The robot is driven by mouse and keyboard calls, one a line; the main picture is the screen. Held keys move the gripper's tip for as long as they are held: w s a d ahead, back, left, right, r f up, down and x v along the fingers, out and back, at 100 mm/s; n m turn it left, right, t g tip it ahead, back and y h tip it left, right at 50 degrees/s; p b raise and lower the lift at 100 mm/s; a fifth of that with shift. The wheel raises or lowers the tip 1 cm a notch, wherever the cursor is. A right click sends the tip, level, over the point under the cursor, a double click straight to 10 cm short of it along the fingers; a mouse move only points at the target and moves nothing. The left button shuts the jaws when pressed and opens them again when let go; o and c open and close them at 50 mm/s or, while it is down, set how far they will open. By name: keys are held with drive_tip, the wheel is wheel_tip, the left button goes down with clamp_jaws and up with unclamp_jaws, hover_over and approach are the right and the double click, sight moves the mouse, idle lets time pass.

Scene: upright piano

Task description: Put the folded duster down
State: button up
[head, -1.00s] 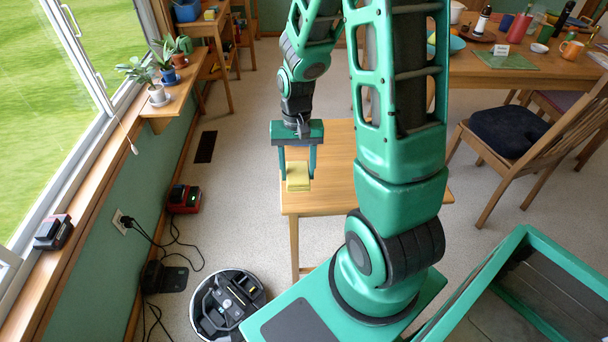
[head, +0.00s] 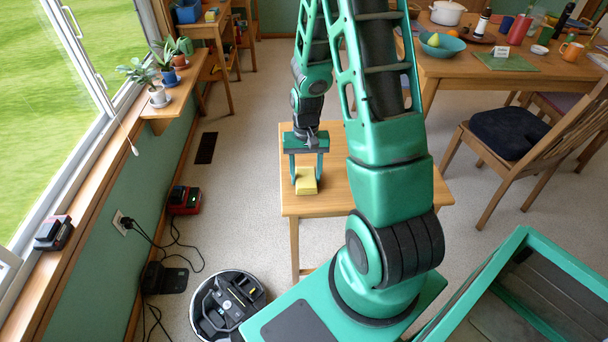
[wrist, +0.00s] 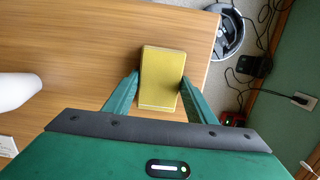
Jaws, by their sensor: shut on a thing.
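The folded duster (head: 306,182) is a small yellow block, held between the fingers of my gripper (head: 306,170). In the head view it is over the left part of the small wooden table (head: 370,200). I cannot tell whether it touches the tabletop. In the wrist view the yellow duster (wrist: 162,75) sits between the two green fingertips of my gripper (wrist: 160,85), with the wooden tabletop (wrist: 90,50) behind it. My gripper is shut on it.
A white rounded object (wrist: 15,90) shows at the left edge of the wrist view. A robot vacuum (head: 228,305) is on the floor near the table's left front. A chair (head: 520,135) and a dining table (head: 480,68) stand to the right.

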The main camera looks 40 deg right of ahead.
sight(305, 173)
drive_tip(key=o, duration=1.2)
drive_tip(key=shift+f, duration=0.1)
drive_tip(key=shift+c, duration=0.2)
wheel_tip(305, 173, up, 11)
drive_tip(key=w, duration=0.1)
drive_tip(key=s+r, duration=0.7)
drive_tip(key=s, duration=0.4)
drive_tip(key=s+r+t, duration=0.1)
drive_tip(key=s+r, duration=0.6)
drive_tip(key=s, duration=0.4)
drive_tip(key=shift+a+r+h, duration=0.3)
drive_tip(key=shift+a+r, duration=0.1)
